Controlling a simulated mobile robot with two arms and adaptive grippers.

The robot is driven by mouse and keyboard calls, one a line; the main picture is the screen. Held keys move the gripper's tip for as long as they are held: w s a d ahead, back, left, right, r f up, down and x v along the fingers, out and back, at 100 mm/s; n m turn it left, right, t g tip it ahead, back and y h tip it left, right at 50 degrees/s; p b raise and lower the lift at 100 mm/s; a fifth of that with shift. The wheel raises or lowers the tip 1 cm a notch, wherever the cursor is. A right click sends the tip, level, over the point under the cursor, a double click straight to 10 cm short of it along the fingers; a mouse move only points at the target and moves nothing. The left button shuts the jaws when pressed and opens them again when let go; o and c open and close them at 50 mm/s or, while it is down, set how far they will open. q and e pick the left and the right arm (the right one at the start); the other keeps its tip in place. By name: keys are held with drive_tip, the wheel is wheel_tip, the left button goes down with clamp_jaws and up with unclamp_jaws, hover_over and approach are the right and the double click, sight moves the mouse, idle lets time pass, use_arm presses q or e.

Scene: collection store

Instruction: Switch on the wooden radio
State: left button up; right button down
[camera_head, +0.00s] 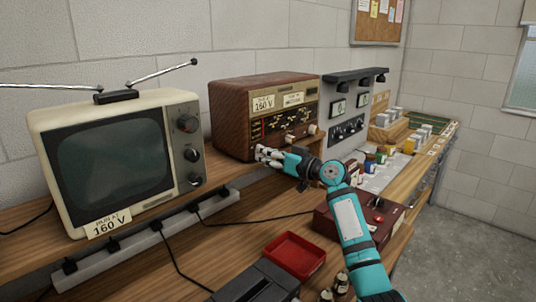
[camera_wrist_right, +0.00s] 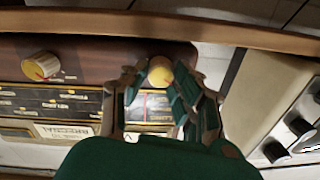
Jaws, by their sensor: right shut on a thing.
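The wooden radio (camera_head: 230,118) stands on the bench against the wall, with a dark dial face and paper labels. My right gripper (camera_head: 262,153) is at the lower left of its front. In the right wrist view the radio (camera_wrist_right: 95,52) appears upside down, and my right gripper (camera_wrist_right: 160,85) is shut on a cream knob (camera_wrist_right: 160,68) near the radio's edge. Another cream knob with a red mark (camera_wrist_right: 42,66) is free beside it. The gripper hides part of the radio's lower front in the head view. My left gripper is not in view.
A cream television (camera_head: 110,165) with antennas stands left of the radio. A power strip (camera_head: 150,235) with cables runs along the bench front. A red tray (camera_head: 294,256) and a dark red box (camera_head: 345,222) lie in front. A grey meter panel (camera_head: 345,110) is right of the radio.

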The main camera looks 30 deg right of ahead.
drive_tip(key=shift+m, duration=0.3)
drive_tip(key=shift+m+t+h+p, duration=0.3)
drive_tip(key=shift+m+p, duration=2.3)
drive_tip(key=shift+m, duration=4.6)
drive_tip(key=shift+d+f, duration=0.1)
drive_tip(key=c, duration=1)
unclamp_jaws()
drive_tip(key=shift+c, duration=0.2)
